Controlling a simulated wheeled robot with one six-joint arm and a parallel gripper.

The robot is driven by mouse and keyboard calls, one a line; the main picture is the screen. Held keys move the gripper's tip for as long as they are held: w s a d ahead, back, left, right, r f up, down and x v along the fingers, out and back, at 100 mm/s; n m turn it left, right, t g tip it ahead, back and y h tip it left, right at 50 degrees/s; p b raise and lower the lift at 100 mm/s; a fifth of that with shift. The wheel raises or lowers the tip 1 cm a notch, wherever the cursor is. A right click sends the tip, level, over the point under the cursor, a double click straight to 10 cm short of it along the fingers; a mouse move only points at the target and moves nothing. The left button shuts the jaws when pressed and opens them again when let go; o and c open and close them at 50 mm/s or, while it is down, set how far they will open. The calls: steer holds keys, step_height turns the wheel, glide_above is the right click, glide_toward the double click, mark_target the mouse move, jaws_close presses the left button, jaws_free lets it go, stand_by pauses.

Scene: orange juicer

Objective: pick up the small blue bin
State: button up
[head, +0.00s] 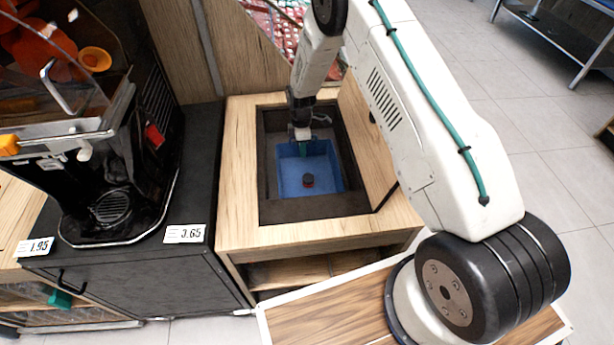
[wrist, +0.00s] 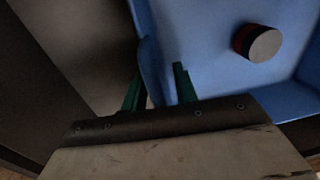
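The small blue bin (head: 326,172) sits upright inside the dark square recess of a wooden counter in the head view. In the wrist view the bin (wrist: 205,50) fills the upper right. My gripper (head: 303,150) reaches down into the recess at the bin's far side. In the wrist view its green fingers (wrist: 157,85) stand on either side of the bin's wall, one outside and one inside. Gaps show between the fingers and the wall, so the gripper looks open around it. The lower finger parts are partly hidden by the gripper body.
A small dark cylinder with a red band (head: 308,181) is in the bin. The recess's dark walls (head: 268,195) stand close around the bin. The wooden counter (head: 238,190) has a raised panel at its right. A juicer (head: 120,150) stands on the black cabinet at left.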

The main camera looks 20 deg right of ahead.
jaws_close()
steer(key=shift+r, duration=0.1)
